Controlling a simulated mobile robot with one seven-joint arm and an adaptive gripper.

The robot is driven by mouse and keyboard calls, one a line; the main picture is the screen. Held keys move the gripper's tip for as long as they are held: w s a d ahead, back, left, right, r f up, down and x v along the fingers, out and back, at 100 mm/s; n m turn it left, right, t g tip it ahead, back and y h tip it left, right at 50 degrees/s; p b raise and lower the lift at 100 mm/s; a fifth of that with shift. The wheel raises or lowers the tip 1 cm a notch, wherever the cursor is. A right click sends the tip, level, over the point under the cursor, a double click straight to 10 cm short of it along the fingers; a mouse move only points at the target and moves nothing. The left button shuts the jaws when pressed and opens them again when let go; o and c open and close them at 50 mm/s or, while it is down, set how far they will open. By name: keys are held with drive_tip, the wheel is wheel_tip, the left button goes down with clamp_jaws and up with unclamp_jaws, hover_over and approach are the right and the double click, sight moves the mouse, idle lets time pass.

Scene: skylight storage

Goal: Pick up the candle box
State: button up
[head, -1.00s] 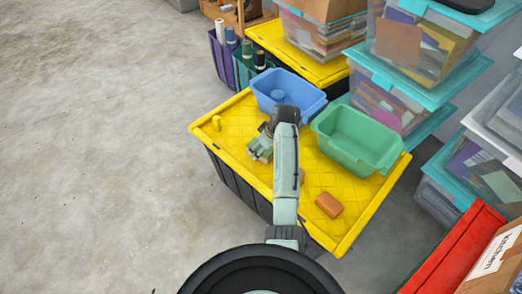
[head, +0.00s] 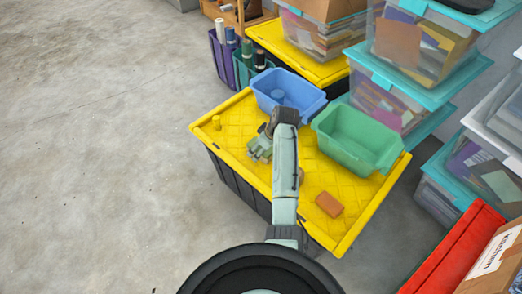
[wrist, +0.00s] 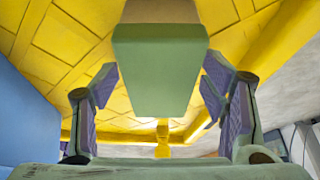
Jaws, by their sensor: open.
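A green box-like block (wrist: 160,70) sits between the fingers of my gripper (wrist: 162,105) in the wrist view; it is likely the candle box, but no label shows. The fingers are open, one on each side, with gaps to the block. In the head view my gripper (head: 259,149) is low over the yellow lid (head: 240,115), left of the green bin, and it and my arm largely hide the block. An orange-brown block (head: 329,204) lies on the lid near its front edge.
A blue bin (head: 286,95) and a green bin (head: 357,138) stand at the lid's back and right. A small yellow object (head: 216,122) stands at the left edge. Clear stacked boxes (head: 385,105) line the right. Concrete floor on the left is free.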

drive_tip(key=shift+c, duration=0.2)
drive_tip(key=c, duration=1.4)
drive_tip(key=shift+r, duration=0.1)
